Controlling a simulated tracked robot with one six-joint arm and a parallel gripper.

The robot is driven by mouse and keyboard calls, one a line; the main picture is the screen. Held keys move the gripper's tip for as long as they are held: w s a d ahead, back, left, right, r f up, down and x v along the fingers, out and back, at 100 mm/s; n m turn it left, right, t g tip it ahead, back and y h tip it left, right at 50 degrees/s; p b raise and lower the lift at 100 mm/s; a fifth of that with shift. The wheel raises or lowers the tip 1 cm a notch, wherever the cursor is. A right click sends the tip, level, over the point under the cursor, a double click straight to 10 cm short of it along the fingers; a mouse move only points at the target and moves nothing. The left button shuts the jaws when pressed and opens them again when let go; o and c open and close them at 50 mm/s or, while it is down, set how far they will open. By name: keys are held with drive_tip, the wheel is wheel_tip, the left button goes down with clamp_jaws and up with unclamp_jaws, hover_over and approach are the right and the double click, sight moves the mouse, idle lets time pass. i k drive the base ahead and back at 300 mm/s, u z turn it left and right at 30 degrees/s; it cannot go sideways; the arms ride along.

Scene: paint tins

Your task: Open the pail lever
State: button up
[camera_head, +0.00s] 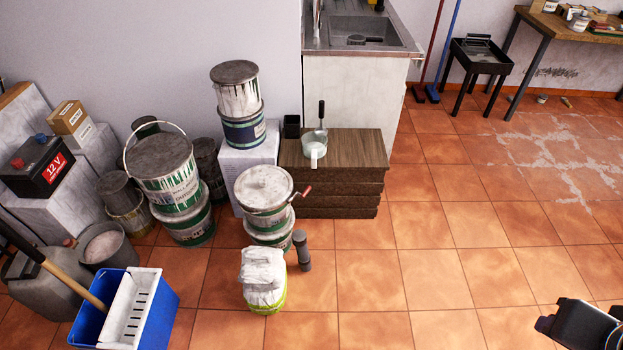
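A pail (262,222) with a pale, paint-smeared lid stands on another tin, left of the low dark wooden stack. A small lever with a red grip (301,192) sticks out from the right side of its rim, slanting up to the right. How the lever joins the lid is too small to tell. My gripper (548,324) shows only in part at the bottom right corner, dark with coloured wires. It is far from the pail and touches nothing that I can see. Its fingers cannot be made out.
The tiled floor to the right is mostly clear.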

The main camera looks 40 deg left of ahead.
sight(309, 189)
drive_tip(key=i, duration=2.3)
drive_tip(key=u, duration=3.5)
